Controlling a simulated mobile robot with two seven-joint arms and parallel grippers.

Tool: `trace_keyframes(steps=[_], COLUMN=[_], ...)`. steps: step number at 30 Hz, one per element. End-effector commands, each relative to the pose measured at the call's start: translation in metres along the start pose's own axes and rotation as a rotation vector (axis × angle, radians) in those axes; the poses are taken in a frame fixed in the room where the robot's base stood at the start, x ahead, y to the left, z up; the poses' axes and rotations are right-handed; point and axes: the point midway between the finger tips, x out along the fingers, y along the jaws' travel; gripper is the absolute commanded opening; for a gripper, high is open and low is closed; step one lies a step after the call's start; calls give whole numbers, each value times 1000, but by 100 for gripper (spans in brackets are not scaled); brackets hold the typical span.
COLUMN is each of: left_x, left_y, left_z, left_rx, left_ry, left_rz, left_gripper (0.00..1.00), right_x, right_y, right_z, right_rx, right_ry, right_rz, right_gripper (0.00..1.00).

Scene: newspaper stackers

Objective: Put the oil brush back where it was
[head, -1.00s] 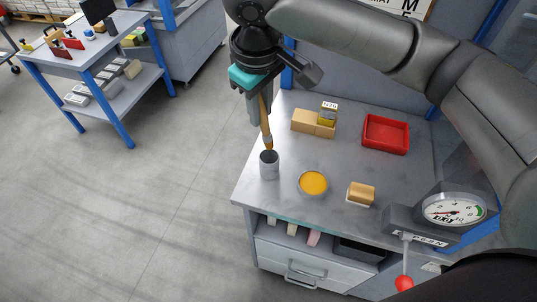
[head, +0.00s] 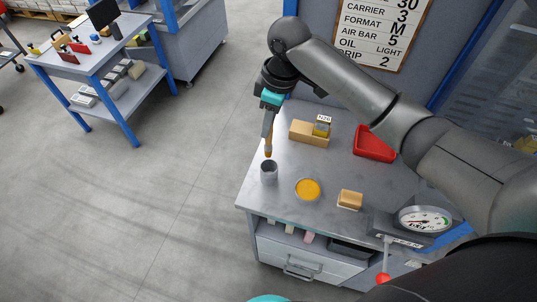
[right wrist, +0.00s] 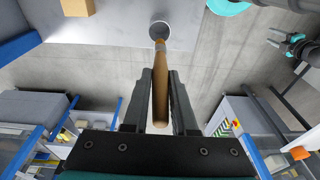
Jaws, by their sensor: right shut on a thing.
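My right gripper (head: 269,120) is shut on the oil brush (head: 268,145) and holds it nearly upright, tip down. In the right wrist view the brush's wooden handle (right wrist: 160,95) lies between the two black fingers. A grey cylindrical cup (head: 269,174) stands near the table's left edge. The brush tip is just above the cup's rim in the head view, with a small gap. The cup's round mouth (right wrist: 160,29) shows just beyond the tip in the wrist view.
On the metal table (head: 325,169) are a round dish of yellow-orange oil (head: 307,189), a tan block (head: 350,199), a cardboard-coloured box (head: 306,133) and a red tray (head: 373,145). A dial gauge (head: 424,219) stands at the front right. Open floor lies left.

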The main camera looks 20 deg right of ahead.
Motion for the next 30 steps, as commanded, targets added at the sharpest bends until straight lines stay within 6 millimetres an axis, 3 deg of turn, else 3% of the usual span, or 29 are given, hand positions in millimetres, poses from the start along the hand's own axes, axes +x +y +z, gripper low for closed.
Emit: trace_keyframes(steps=[3, 9, 14, 21, 30], left_x=[0, 1, 2, 4, 4], left_y=[0, 0, 0, 0, 0], left_z=[0, 0, 0, 0, 1], left_rx=[0, 0, 0, -1, -1], left_ry=[1, 1, 1, 0, -1], left_rz=[0, 0, 0, 0, -1], left_gripper=[47, 47, 47, 47, 47], right_x=[33, 68, 80, 113, 116], right_y=[-1, 1, 2, 2, 3], right_z=[6, 10, 12, 18, 18], right_rx=[1, 1, 0, 1, -1], right_ry=[-3, 0, 0, -1, 1], right_rz=[-4, -1, 0, 0, 2], right_gripper=[0, 0, 0, 0, 0])
